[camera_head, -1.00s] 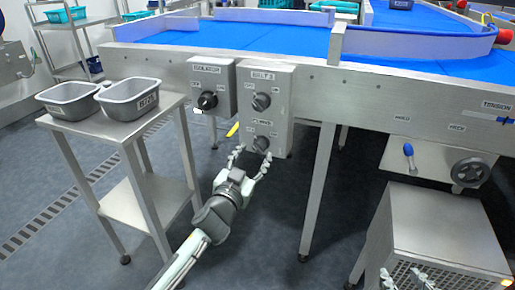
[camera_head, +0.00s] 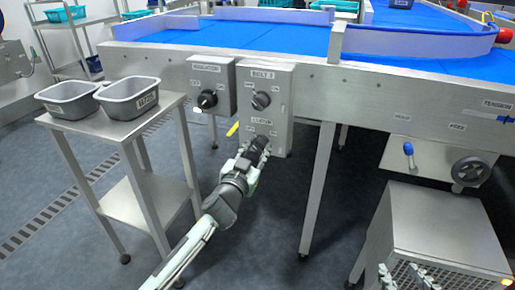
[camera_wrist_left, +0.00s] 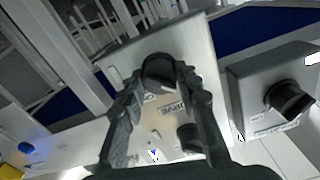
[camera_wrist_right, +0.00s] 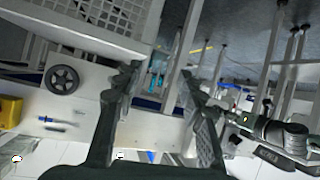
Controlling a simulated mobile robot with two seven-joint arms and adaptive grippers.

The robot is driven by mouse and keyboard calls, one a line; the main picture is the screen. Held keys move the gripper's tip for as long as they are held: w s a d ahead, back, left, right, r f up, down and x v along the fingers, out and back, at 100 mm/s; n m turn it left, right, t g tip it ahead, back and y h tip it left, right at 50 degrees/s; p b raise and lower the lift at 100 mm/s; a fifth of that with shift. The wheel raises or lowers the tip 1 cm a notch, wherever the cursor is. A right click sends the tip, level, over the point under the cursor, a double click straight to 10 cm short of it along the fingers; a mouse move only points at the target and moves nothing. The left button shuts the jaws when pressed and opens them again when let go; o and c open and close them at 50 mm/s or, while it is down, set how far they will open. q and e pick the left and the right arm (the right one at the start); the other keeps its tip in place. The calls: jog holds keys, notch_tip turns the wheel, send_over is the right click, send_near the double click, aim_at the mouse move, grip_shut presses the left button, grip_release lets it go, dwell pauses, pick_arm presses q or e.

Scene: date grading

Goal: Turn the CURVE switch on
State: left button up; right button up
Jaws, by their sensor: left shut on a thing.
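The CURVE switch is the lower black knob on the grey BELT 3 box (camera_head: 281,110). My left gripper (camera_head: 257,146) is shut on this knob and mostly hides it in the head view. In the left wrist view the CURVE knob (camera_wrist_left: 160,72) sits between the fingertips of my left gripper (camera_wrist_left: 163,78), with its label beside it. Which way its pointer faces cannot be made out. My right gripper (camera_wrist_right: 158,78) is open and empty; its fingertips show at the bottom edge of the head view (camera_head: 402,276).
The upper BELT 3 knob (camera_head: 261,101) is just above the CURVE knob. The isolator box (camera_head: 225,88) with its black knob is close on the left. A side table (camera_head: 122,128) with two grey tubs stands further left. A conveyor leg (camera_head: 318,190) is on the right.

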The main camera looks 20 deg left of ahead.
jog(key=shift+f, duration=0.1)
pick_arm(q)
jog(key=m+p, duration=0.1)
jog(key=m, duration=0.4)
jog(key=shift+p, duration=0.3)
jog(key=m+p, duration=0.1)
jog(key=m, duration=0.6)
jog(key=shift+m, duration=0.3)
jog(key=m, duration=0.3)
jog(key=shift+p, duration=0.4)
jog(key=shift+f+m, duration=0.1)
jog(key=shift+m, duration=1.1)
pick_arm(e)
jog(key=s+d+f+m+g+h, duration=0.1)
jog(key=s+d+f+g+h, duration=0.3)
jog(key=s+d+f+g, duration=0.4)
jog(key=shift+s+d+m, duration=0.3)
jog(key=shift+s+d, duration=1.4)
jog(key=shift+s, duration=0.45)
jog(key=shift+f, duration=0.15)
pick_arm(q)
jog(key=o, duration=1.2)
jog(key=shift+c, duration=0.2)
jog(key=s, duration=1.2)
jog(key=shift+a, duration=0.2)
